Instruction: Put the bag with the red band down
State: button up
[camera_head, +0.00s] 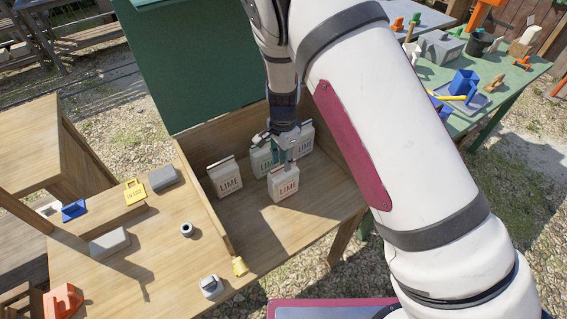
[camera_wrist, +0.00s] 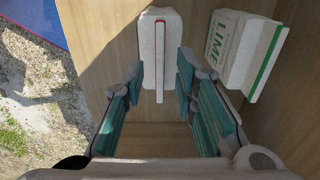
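The bag with the red band (camera_head: 284,186) is white with red LIME lettering and stands upright on the wooden surface of the bay. In the wrist view its top (camera_wrist: 149,60) shows a thin red strip along the seam. My gripper (camera_head: 283,153) is directly above the bag, with its teal fingers by the bag's top. In the wrist view the fingers (camera_wrist: 160,85) are apart, one on each side of the seam, with a gap showing. Whether a finger touches the bag's sides cannot be seen.
Another LIME bag (camera_head: 225,178) stands to the left, and further bags (camera_head: 262,162) stand behind. A green-banded bag (camera_wrist: 243,52) is close on the right in the wrist view. A wooden divider (camera_head: 205,205) borders the bay on the left. Bare wood lies in front.

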notch_tip(320, 180, up, 10)
dwell(0.3)
jog(key=s+d+r+n+t+y, duration=0.1)
jog(key=s+d+r+n, duration=0.2)
jog(key=r, duration=0.4)
jog(key=s+d+r, duration=0.3)
jog(key=d+r, duration=0.1)
jog(key=r, duration=0.2)
jog(key=s+d+r+n+t+y, duration=0.1)
jog(key=s+d+r+n, duration=0.1)
jog(key=s+d+r, duration=0.35)
jog(key=s+d+r+n+t+h, duration=0.1)
jog(key=s+d+r+n, duration=0.2)
jog(key=s, duration=0.4)
jog(key=s+d+r+n+t+h, duration=0.1)
jog(key=s+d+r+n+t, duration=0.1)
jog(key=s, duration=0.5)
notch_tip(320, 180, up, 2)
jog(key=shift+s+d+r+n+t, duration=0.25)
jog(key=shift+d+n, duration=0.35)
jog(key=shift+d, duration=0.6)
